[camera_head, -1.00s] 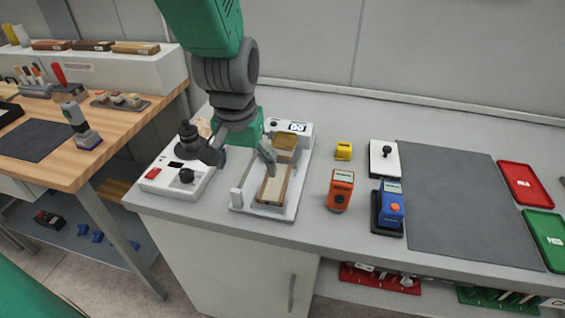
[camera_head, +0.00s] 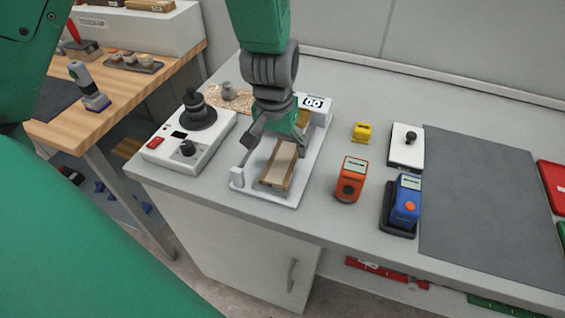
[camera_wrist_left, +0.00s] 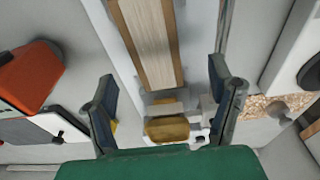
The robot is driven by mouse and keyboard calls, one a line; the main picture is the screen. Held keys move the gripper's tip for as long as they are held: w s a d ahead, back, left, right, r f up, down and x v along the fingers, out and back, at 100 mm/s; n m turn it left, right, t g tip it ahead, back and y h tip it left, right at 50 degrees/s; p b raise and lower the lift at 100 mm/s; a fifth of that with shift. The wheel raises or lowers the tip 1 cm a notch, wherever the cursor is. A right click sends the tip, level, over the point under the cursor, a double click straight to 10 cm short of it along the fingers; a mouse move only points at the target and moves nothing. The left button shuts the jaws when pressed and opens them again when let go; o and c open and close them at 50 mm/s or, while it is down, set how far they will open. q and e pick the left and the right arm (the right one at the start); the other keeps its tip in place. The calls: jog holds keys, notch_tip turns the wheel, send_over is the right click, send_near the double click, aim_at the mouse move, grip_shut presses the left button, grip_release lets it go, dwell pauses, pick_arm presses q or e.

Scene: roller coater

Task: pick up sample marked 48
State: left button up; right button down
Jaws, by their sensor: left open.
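A sample (camera_head: 280,165), a flat pale wood panel in a brown wooden holder, lies in the white coater tray (camera_head: 236,180). It also shows between and beyond my fingers in the left wrist view (camera_wrist_left: 150,40). No mark 48 is readable on it. My left gripper (camera_head: 274,143) is above the far end of the sample, apart from it as far as I can tell. In the left wrist view my left gripper (camera_wrist_left: 165,95) is wide open, with nothing between its fingers. A yellow-brown block (camera_wrist_left: 168,129) shows below them. My right gripper is not in view.
A white control box (camera_head: 212,137) with black knobs stands left of the coater. An orange device (camera_head: 350,183), a blue device (camera_head: 406,199), a yellow piece (camera_head: 362,132) and a white plate with a knob (camera_head: 401,153) stand right. A dark mat (camera_head: 480,190) is clear.

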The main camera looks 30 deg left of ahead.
aim_at(284, 162)
pick_arm(q)
jog(key=shift+d+f, duration=0.25)
jog(key=shift+f, duration=0.1)
notch_tip(284, 162, down, 4)
jog(key=shift+w+d+f, duration=0.1)
jog(key=shift+w, duration=0.05)
jog(key=shift+f, duration=0.15)
jog(key=shift+a, duration=0.35)
jog(key=shift+d, duration=0.1)
jog(key=c, duration=1.3)
jog(key=shift+d+r, duration=0.2)
jog(key=shift+d, duration=0.15)
